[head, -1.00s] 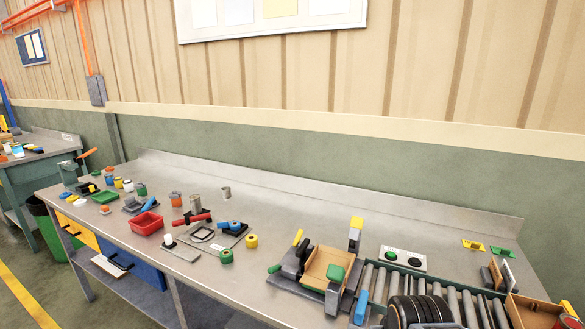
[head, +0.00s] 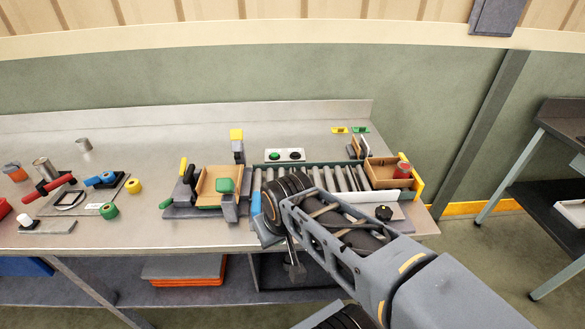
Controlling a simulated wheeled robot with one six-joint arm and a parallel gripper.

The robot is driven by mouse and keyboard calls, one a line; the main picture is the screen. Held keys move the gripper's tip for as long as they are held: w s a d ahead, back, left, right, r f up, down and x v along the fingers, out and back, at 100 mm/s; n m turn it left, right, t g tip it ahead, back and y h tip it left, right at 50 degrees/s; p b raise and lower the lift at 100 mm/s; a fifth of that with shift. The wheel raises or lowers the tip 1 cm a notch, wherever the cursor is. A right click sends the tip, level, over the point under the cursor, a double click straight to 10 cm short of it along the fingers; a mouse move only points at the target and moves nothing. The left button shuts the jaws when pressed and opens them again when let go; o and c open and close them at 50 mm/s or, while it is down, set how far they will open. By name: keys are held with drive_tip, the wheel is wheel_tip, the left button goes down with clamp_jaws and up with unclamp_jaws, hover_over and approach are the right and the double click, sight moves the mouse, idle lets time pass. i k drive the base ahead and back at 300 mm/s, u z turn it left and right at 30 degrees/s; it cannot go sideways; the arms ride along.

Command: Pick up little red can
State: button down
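A little red can (head: 402,170) stands in the cardboard box (head: 378,180) at the right end of the roller conveyor. Its red side and paler top show above the box edge. My arm reaches in from the lower right, and its dark ringed wrist covers part of the rollers. My gripper (head: 293,266) hangs below the wrist at the front edge of the bench, left of the can and well apart from it. It is small and partly hidden, so I cannot tell whether its fingers are open or shut.
The rollers (head: 340,178) run between a fixture with another cardboard box (head: 212,186) and the can's box. A yellow upright (head: 418,185) stands at the box's right. Tools and tape rolls lie at left.

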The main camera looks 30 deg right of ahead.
sight(403, 169)
drive_tip(key=z, duration=1.75)
drive_tip(key=k, duration=0.5)
drive_tip(key=u, duration=0.65)
drive_tip(key=i, duration=0.7)
drive_tip(key=z, duration=0.6)
